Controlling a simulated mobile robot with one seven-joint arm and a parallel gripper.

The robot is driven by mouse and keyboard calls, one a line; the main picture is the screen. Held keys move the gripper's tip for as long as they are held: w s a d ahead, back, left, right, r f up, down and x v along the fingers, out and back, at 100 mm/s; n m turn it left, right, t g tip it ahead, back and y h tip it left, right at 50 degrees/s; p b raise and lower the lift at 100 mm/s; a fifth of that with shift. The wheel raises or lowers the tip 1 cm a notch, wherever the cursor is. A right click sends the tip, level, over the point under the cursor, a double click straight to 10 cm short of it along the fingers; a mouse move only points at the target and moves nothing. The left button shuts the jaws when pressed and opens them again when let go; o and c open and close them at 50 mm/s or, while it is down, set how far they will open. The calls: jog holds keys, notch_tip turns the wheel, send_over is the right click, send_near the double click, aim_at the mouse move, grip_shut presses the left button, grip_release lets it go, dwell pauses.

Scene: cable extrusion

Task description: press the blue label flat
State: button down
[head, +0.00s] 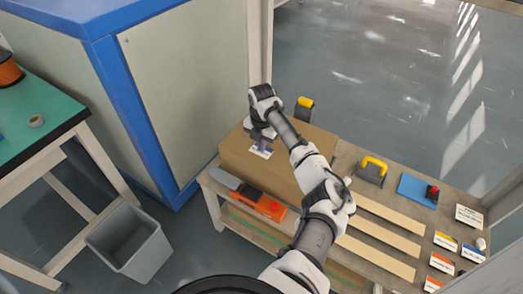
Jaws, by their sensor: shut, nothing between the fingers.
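The label (260,152) lies on the top of a brown cardboard box (228,157), near its left end. A white part and a bluish part of it show; my gripper hides the rest. I cannot tell whether its edges are flat. My gripper (261,143) is shut and empty. It points down at the label's upper part; I cannot tell whether the fingertips touch it.
The box stands on a wooden workbench (344,154). A yellow-handled tool (374,168), a blue pad (414,188), an orange tool (271,207), wooden strips (376,241) and several small label packs lie around it. A grey bin (130,240) and a blue-edged cabinet (190,85) are on the left.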

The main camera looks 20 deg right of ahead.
dwell(0.3)
notch_tip(320, 180, up, 8)
jog(key=p, duration=0.6)
dwell(0.6)
